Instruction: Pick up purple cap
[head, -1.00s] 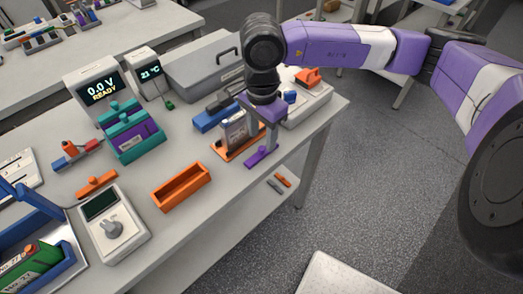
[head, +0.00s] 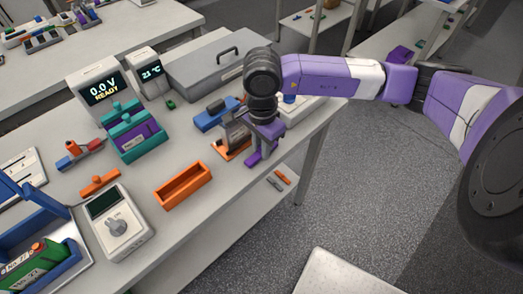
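The purple cap (head: 253,160) is a small flat purple bar lying near the front edge of the white workbench, right of the orange tray. My gripper (head: 263,148) points down right over it from above. Its purple body and grey fingers hide the cap's far part. The fingertips are at or just above the cap. I cannot tell whether they touch it or how far apart they are.
An orange-based holder with a grey block (head: 236,137) stands close left of my gripper. An empty orange tray (head: 183,187), a white dial meter (head: 119,222) and a teal rack (head: 132,135) stand further left. A grey lidded case (head: 205,68) is behind. The bench edge is close in front.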

